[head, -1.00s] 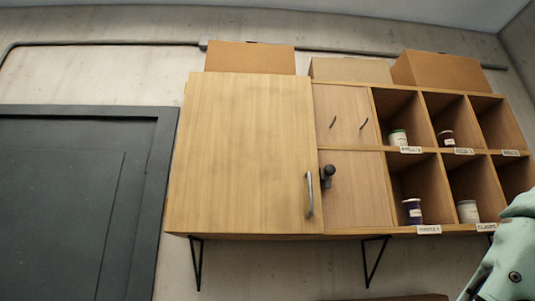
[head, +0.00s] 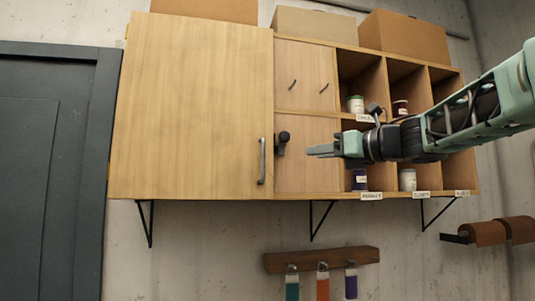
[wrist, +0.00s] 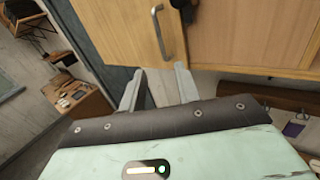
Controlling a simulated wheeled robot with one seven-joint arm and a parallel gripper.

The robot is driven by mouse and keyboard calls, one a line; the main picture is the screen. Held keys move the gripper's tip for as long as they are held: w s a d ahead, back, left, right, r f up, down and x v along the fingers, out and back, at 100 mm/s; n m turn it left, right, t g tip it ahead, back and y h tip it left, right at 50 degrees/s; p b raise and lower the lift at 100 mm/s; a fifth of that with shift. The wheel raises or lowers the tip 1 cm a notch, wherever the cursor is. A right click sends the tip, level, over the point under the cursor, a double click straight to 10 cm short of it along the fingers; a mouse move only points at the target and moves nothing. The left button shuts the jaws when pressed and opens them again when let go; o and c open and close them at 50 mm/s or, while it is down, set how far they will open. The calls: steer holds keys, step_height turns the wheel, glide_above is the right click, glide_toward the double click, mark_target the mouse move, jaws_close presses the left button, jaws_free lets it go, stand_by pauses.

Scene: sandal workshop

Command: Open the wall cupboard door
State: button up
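The wall cupboard door (head: 190,110) is a large pale wood panel and looks shut. Its vertical grey bar handle (head: 262,160) is near the lower right edge. My gripper (head: 312,150) reaches in from the right, to the right of the handle and apart from it, with its fingers pointing left. In the wrist view the handle (wrist: 160,32) is beyond the fingertips. My gripper (wrist: 158,72) is open there, with nothing between its fingers.
A dark knob (head: 283,138) sticks out just right of the handle. Open cubbies with jars are behind my arm. Boxes (head: 405,38) stand on top. A rack with hanging coloured tools (head: 322,260) is below. A dark door (head: 40,170) is at left.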

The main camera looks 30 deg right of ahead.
steer(key=p, duration=0.7)
glide_toward(267, 158)
steer(key=w+a, duration=0.5)
steer(key=shift+w+a+f, duration=0.1)
steer(key=shift+a+f, duration=0.1)
steer(key=shift+f, duration=0.15)
jaws_close()
